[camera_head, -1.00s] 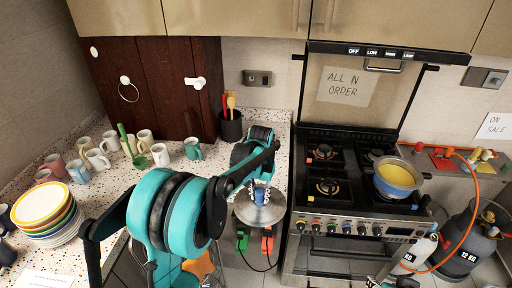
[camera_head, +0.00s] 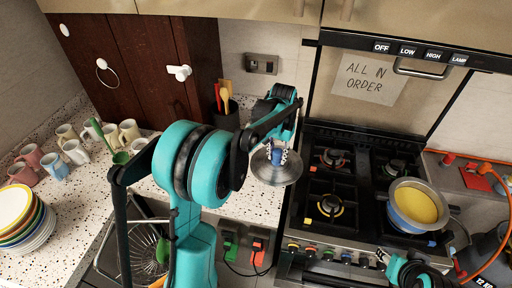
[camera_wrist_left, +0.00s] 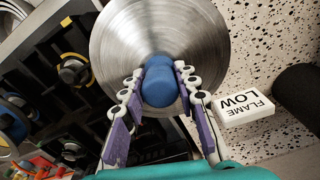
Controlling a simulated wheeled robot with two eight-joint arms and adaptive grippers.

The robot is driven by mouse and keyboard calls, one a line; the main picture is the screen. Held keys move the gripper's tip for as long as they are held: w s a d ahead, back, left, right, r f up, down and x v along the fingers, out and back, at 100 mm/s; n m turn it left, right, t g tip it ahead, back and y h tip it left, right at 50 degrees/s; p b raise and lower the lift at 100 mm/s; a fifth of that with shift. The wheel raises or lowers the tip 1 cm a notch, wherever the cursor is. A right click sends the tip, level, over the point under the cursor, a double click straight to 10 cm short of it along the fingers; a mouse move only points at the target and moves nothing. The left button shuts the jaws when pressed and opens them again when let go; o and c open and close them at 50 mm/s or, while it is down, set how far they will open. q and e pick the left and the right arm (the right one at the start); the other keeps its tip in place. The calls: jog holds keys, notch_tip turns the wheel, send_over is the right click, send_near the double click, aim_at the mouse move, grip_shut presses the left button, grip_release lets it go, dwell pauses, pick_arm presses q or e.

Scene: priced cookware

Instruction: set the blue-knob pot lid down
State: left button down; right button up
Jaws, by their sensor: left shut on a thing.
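The pot lid is a round brushed-metal disc (camera_head: 277,174) with a blue knob (camera_head: 276,156). My left gripper (camera_head: 277,152) is shut on the knob and holds the lid near the counter's right end, beside the stove. In the left wrist view the fingers (camera_wrist_left: 158,88) press both sides of the blue knob (camera_wrist_left: 159,68), and the lid (camera_wrist_left: 125,45) spreads out behind it. Whether the lid touches anything below cannot be told. Part of my right arm (camera_head: 412,272) shows at the bottom right; its fingers are unclear.
The stove (camera_head: 345,180) stands right of the lid, with a pot of yellow contents (camera_head: 417,206) on its right side. A utensil holder (camera_head: 226,117) stands at the back of the counter. Mugs (camera_head: 76,150) and stacked plates (camera_head: 25,222) are at left. A "FLAME LOW" block (camera_wrist_left: 243,108) shows in the wrist view.

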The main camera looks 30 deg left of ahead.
pick_arm(q)
jog(key=s+a+f+b, duration=0.1)
jog(key=a+f, duration=0.2)
jog(key=s+a+f+b, duration=0.1)
jog(key=a+f, duration=0.3)
jog(key=s+a+f+b, duration=0.1)
jog(key=a+f, duration=0.2)
jog(key=a, duration=0.1)
jog(key=shift+s+f, duration=0.35)
jog(key=shift+f, duration=0.05)
jog(key=c, duration=1.2)
grip_release()
jog(key=shift+f, duration=0.1)
jog(key=shift+o, duration=0.2)
